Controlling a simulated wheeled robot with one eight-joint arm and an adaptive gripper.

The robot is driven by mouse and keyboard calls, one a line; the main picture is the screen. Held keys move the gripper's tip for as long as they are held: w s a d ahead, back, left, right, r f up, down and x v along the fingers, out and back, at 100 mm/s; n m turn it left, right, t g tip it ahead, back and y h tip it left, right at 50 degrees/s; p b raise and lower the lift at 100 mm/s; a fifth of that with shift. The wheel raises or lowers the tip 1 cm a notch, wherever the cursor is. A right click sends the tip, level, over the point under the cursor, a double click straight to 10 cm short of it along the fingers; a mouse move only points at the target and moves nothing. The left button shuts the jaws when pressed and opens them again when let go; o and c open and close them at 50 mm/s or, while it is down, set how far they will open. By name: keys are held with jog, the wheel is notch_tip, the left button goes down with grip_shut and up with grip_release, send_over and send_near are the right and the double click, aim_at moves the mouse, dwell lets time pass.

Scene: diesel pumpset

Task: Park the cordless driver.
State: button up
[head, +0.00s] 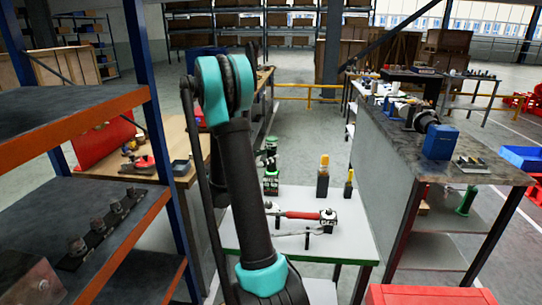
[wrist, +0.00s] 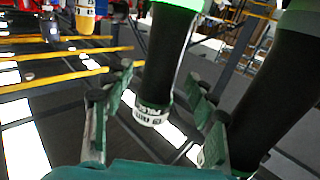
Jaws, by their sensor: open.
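My gripper (wrist: 158,108) is open in the wrist view, one finger on each side of the picture's middle. A black cylindrical part (wrist: 160,65) with a bright green band above and a white lettered lower end shows between the fingers; I cannot tell whether they touch it. In the head view a green-and-black upright item (head: 270,170), possibly the cordless driver, stands at the back left of the white table (head: 345,240). My arm fills the middle left of that view, and I cannot make out the gripper there.
A workbench (head: 440,170) stands on the right and orange-edged shelves (head: 75,120) on the left. Another dark cylinder (wrist: 275,85) is close to the right finger.

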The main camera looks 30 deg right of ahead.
jog(key=s+a, duration=0.1)
jog(key=a, duration=0.8)
jog(key=shift+s+a, duration=0.15)
jog(key=shift+s, duration=0.25)
